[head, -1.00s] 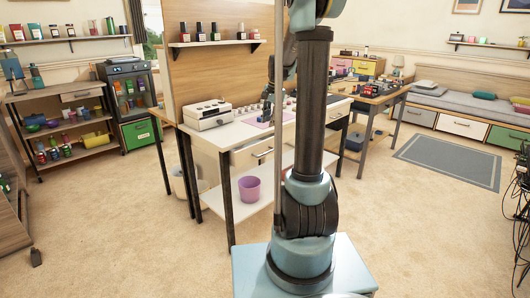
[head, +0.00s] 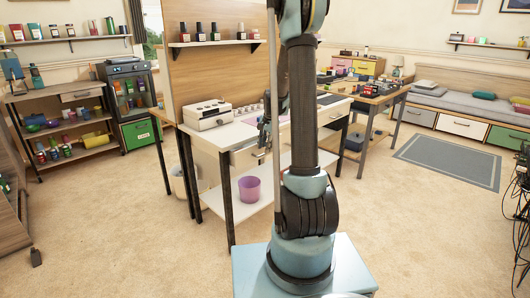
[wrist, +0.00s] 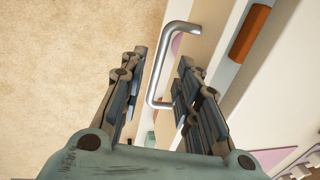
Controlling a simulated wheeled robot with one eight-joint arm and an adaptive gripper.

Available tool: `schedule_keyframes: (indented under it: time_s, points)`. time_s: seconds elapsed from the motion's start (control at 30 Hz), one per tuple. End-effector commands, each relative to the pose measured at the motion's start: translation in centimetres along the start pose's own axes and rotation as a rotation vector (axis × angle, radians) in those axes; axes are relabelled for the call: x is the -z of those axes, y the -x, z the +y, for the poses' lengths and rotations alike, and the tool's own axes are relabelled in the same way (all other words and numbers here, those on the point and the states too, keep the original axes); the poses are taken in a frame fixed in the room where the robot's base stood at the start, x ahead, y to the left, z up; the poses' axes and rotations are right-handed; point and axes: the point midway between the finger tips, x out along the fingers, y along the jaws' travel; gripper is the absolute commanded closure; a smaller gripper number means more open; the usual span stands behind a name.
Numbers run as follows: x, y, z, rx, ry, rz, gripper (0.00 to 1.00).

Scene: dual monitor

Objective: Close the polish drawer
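The drawer (head: 243,158) sits under the white desk top, with a light front and a metal handle. In the wrist view the silver bar handle (wrist: 157,70) stands between my gripper's fingers.
A white device (head: 208,115) stands on the desk top. A purple bin (head: 249,188) sits on the shelf below the drawer. Nail polish bottles (head: 214,31) stand on the wall shelf above. The carpet (head: 130,235) in front of the desk is clear.

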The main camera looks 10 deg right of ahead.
Motion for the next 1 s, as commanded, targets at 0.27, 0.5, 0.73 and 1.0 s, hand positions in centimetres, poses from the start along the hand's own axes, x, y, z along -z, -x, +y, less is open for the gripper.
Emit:
schedule_keyframes:
  time_s: [0.27, 0.5, 0.73, 1.0]
  points:
    - [0.0, -2.5, 0.0, 0.0, 0.001, 0.0, 0.7]
    - [0.0, -2.8, 0.0, 0.0, 0.001, 0.0, 0.7]
    - [0.0, -2.8, 0.0, 0.0, 0.001, 0.0, 0.91]
    - [0.0, -2.8, -0.1, 0.0, 0.001, 0.0, 1.0]
